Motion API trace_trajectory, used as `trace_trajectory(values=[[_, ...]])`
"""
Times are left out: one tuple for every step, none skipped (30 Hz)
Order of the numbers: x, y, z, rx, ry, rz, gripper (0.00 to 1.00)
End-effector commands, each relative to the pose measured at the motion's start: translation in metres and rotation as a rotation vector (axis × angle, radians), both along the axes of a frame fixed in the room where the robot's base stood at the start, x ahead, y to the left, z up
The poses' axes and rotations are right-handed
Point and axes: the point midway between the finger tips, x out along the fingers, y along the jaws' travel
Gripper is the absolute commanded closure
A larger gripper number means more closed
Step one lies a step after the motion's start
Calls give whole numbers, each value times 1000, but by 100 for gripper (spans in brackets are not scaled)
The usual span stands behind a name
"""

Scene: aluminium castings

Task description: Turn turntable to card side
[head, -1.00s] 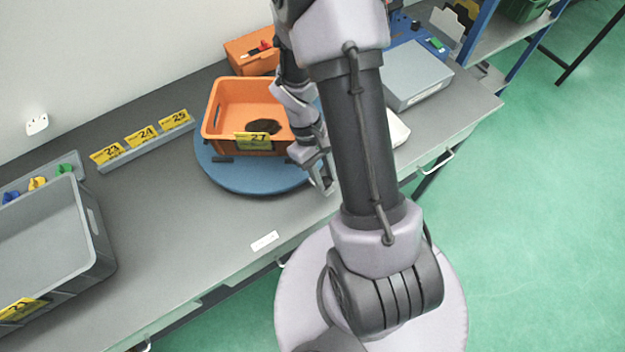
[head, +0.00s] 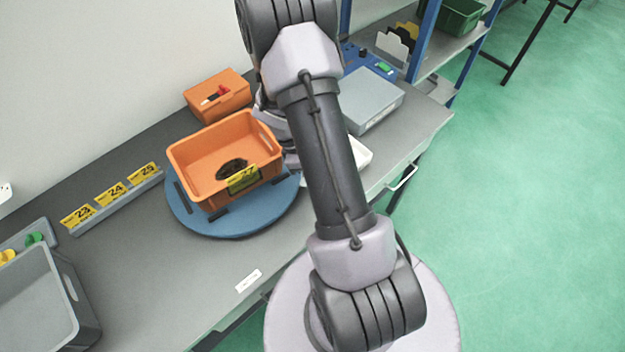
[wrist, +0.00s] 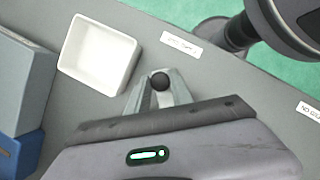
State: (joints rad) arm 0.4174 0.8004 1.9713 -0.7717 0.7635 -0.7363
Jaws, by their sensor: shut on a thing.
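The blue round turntable (head: 240,224) lies on the grey bench in the head view. An orange bin (head: 192,188) stands on it, with a dark part (head: 231,168) inside. A yellow card (head: 242,178) marked 27 is on the bin's front wall, which faces the front and somewhat right. My gripper (wrist: 158,88) is shut on a round black knob (wrist: 159,80) in the wrist view. In the head view its fingers are hidden behind my arm, at the turntable's right side. The turntable disc is not visible in the wrist view.
A white tray (wrist: 98,52) lies near my gripper. A grey box (head: 368,100) stands at the right and a smaller orange bin (head: 217,97) behind. A rail with cards (head: 115,202) and a grey crate (head: 62,290) are at the left.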

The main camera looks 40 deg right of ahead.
Motion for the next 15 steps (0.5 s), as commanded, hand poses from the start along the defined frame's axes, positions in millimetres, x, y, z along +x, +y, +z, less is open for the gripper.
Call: trace_trajectory(values=[[3, -4, 1, 0, -1, 17, 100], [5, -6, 1, -1, -2, 28, 100], [7, -8, 1, 0, -1, 43, 100], [8, -10, 1, 0, -1, 51, 100], [10, -12, 1, 0, -1, 60, 100], [11, -14, 1, 0, -1, 72, 100], [13, -15, 1, 0, -2, 81, 100], [14, -17, 1, -1, -2, 87, 100], [16, -19, 1, -1, -2, 96, 100], [17, -20, 1, 0, -1, 102, 100], [17, -21, 0, 0, -1, 108, 100], [18, -22, 0, 1, -1, 115, 100], [19, -22, 0, 0, -1, 119, 100], [20, -23, 0, 0, -1, 122, 100], [20, -24, 0, 0, -1, 127, 100]])
